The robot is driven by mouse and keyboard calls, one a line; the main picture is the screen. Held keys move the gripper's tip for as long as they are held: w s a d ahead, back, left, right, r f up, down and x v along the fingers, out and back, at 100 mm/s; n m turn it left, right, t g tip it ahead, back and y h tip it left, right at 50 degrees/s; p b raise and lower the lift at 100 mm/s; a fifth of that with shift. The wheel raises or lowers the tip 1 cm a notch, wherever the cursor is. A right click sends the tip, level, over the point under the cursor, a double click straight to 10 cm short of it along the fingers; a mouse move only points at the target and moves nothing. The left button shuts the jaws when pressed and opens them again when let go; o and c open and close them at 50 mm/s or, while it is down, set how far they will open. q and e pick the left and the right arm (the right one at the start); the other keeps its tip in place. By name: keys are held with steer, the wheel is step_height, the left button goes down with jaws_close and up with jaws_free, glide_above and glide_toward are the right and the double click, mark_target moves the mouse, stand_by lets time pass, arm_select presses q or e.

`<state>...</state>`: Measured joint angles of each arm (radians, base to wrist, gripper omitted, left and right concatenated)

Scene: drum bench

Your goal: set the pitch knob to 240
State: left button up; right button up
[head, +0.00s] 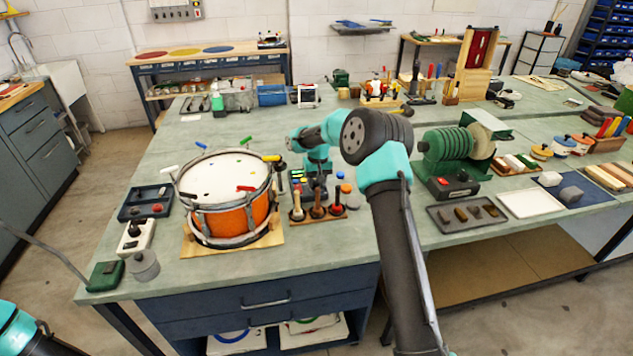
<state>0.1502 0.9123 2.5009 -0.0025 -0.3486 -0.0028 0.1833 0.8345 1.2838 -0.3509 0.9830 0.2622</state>
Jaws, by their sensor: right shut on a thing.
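My right gripper (319,192) points down just right of the drum, behind the rack of small handled tools. It is shut on what looks to be the pitch knob, at a small dark panel (297,178) with coloured buttons. The knob itself is hidden by the gripper and too small to make out, so its setting cannot be read. The orange drum (230,222) with a white head stands on a wooden board, with coloured T-handles around its rim. Part of my left arm shows at the lower left corner; its gripper is out of view.
A wooden rack (325,212) of handled tools stands in front of the panel. Left of the drum are a dark tray (147,203), a white switch box (136,238) and a green box (105,276). A green grinder-like machine (450,150) stands to the right.

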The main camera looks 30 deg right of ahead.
steer(key=o, duration=0.9)
steer(key=shift+r, duration=0.1)
steer(key=r, duration=1.1)
steer(key=d+r, duration=0.1)
steer(key=r, duration=0.5)
steer(key=shift+s+r, duration=0.1)
steer(key=shift+r, duration=0.05)
